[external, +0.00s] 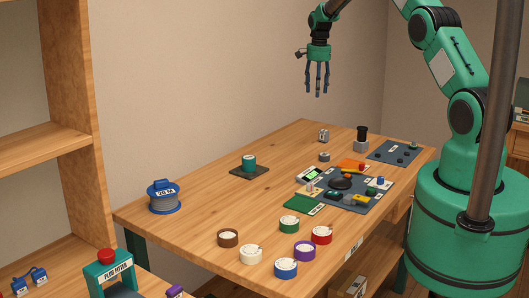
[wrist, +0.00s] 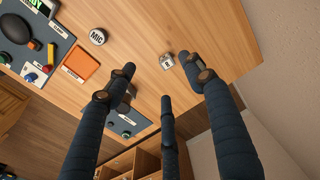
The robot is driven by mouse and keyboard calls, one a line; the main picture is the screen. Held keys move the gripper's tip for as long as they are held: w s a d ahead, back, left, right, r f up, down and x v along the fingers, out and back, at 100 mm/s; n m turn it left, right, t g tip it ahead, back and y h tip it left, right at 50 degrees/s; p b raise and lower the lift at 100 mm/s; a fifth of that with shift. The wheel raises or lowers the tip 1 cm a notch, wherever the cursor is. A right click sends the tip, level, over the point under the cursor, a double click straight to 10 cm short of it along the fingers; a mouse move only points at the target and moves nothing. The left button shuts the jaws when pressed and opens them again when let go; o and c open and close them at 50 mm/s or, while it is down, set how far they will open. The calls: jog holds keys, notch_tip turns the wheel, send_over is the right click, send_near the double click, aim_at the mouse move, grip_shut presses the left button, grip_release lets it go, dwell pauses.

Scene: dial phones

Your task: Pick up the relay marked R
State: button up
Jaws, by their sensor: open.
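A small pale metallic block (external: 323,135) stands near the back edge of the table; it also shows in the wrist view (wrist: 167,61). It may be the relay, but I cannot read an R on it. My gripper (external: 317,94) is open and empty, fingers pointing down, well above the table's back edge. In the wrist view my gripper (wrist: 163,76) has its dark fingers spread, with the block in view between the fingertips, apart from them.
A round disc marked MIC (wrist: 98,37) lies near the block. A black-topped cylinder (external: 361,135) stands to its right. Dark mats with phone parts (external: 350,203) lie toward the right side. Several coloured rings (external: 285,268) lie at the front. The table's left middle is largely clear.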

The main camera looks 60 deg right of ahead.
jog(key=m, duration=0.2)
send_over(324, 130)
notch_tip(324, 130, down, 8)
jog(key=shift+w, duration=0.1)
jog(key=shift+f, duration=4.35)
jog(key=shift+f, duration=2.6)
grip_shut()
